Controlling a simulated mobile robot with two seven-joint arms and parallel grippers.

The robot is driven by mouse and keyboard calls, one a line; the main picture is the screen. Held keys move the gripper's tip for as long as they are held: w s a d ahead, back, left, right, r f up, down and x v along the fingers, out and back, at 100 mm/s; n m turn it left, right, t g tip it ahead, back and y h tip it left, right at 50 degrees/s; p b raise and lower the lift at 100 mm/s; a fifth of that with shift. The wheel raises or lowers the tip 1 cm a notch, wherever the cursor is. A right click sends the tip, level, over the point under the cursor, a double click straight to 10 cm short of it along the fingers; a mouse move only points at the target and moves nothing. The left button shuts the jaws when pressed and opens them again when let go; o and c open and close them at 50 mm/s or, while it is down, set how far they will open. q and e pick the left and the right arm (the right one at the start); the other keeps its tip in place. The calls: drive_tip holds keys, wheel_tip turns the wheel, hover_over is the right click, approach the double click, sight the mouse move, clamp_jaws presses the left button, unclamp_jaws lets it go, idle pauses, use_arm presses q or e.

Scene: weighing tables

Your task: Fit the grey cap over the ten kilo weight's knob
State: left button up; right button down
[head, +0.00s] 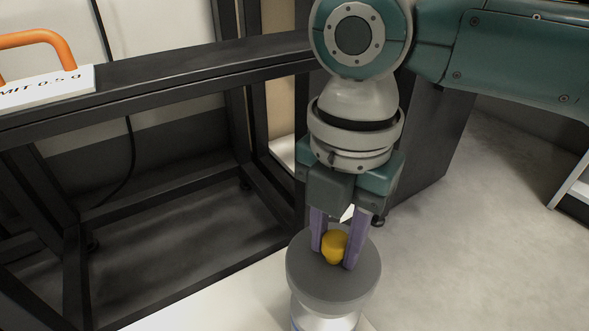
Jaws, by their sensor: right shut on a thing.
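The grey cap (308,281) is a thick round disc with a yellow knob (334,243) on top. My right gripper (336,258) points down from above, with its two purple fingers shut on the yellow knob. Directly below the cap is a shiny silver body (322,317), probably the ten kilo weight, cut off by the bottom edge of the view. The cap hides the top of it, so its own knob does not show. I cannot tell whether the cap touches it. My left gripper is not in view.
A pale tabletop (225,300) lies under the silver body. A black metal frame (180,75) stands behind and to the left. A white labelled plate (45,88) with an orange handle (40,38) is at upper left. Grey floor (470,250) is open at right.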

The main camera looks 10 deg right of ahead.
drive_tip(key=shift+f, duration=0.1)
drive_tip(key=shift+f, duration=0.1)
drive_tip(key=shift+f, duration=0.5)
drive_tip(key=c, duration=0.5)
unclamp_jaws()
drive_tip(key=shift+c, duration=0.2)
